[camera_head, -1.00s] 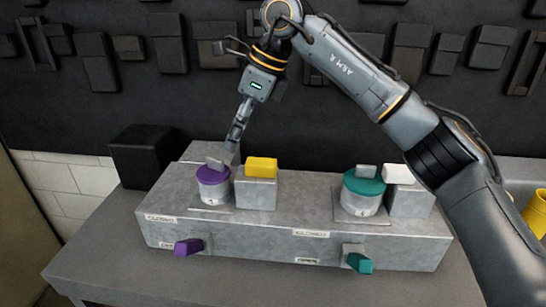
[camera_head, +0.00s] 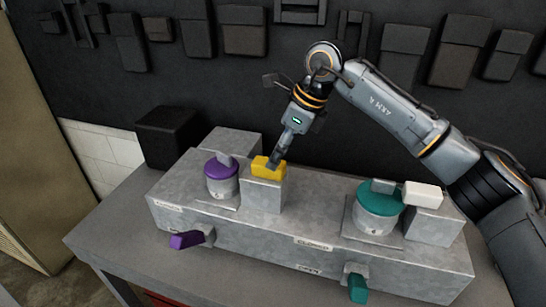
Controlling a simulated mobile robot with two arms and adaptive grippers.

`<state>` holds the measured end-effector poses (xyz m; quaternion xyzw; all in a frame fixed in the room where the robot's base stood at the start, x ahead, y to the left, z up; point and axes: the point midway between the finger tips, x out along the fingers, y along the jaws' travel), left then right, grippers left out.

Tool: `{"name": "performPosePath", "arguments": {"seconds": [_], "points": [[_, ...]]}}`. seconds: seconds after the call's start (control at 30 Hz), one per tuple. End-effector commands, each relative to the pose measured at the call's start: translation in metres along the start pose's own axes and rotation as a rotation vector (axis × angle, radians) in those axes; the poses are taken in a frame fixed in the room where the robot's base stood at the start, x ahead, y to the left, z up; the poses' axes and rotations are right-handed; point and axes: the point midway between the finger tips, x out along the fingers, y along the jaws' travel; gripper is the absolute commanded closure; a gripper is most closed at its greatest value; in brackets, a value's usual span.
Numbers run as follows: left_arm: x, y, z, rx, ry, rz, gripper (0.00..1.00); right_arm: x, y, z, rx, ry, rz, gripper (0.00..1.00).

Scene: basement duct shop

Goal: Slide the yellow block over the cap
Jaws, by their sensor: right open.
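The yellow block (camera_head: 261,171) lies on top of a grey pedestal (camera_head: 260,196), just right of the purple cap (camera_head: 211,169). The purple cap has a grey tab on top and sits on a short light cylinder. My right gripper (camera_head: 274,161) points down at the yellow block, with its fingers at the top of the block and partly hiding it. It is open. Whether the fingers touch the block I cannot tell. My left gripper is not in view.
A teal cap (camera_head: 379,190) on a similar cylinder stands at the right, next to a white block (camera_head: 422,195) on its own pedestal. Purple (camera_head: 187,239) and teal (camera_head: 357,288) handles stick out of the front. A black box (camera_head: 168,137) stands at the back left.

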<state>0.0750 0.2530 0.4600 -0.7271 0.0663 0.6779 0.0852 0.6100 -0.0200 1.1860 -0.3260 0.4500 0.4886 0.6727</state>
Motion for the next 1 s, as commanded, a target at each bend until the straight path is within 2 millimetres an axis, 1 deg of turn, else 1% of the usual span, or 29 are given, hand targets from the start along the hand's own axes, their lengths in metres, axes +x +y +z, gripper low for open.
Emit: {"name": "performPosePath", "arguments": {"seconds": [0.03,0.1,0.2,0.3,0.43,0.63,0.67,0.7,0.77,0.8,0.87,0.9,0.93,1.0], "points": [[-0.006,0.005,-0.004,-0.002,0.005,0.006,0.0,0.008,0.001,0.001,0.0,0.002,0.004,0.4],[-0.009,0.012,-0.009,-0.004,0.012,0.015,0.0,0.019,0.001,0.001,0.0,0.0,0.003,0.4],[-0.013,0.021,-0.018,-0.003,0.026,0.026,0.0,0.031,0.001,0.001,0.0,0.0,0.002,0.4],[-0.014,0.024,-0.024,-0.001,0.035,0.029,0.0,0.039,0.001,0.001,-0.001,0.0,0.001,0.4],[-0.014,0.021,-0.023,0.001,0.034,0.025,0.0,0.043,0.001,0.0,-0.001,0.0,0.0,0.4],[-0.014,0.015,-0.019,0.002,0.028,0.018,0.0,0.043,0.0,0.0,-0.001,-0.001,0.0,0.4],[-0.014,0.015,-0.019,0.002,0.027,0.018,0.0,0.043,0.0,0.0,-0.001,-0.001,0.0,0.44],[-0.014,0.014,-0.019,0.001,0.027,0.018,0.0,0.043,0.0,0.0,-0.001,-0.001,0.0,0.52],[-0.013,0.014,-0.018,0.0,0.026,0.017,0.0,0.043,0.0,0.0,-0.001,-0.001,0.0,0.64],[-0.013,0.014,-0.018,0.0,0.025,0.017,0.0,0.043,0.0,0.0,-0.001,-0.001,0.0,0.72],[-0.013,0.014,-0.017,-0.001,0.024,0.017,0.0,0.043,0.0,0.0,-0.001,-0.001,0.0,0.84],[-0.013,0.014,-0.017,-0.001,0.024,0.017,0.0,0.043,0.0,0.0,-0.001,-0.001,0.0,0.93],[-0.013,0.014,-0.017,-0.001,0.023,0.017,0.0,0.043,0.0,0.0,-0.001,-0.001,0.0,0.99],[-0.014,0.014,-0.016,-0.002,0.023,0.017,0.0,0.043,0.0,0.0,-0.001,-0.001,0.0,1.0]]}}
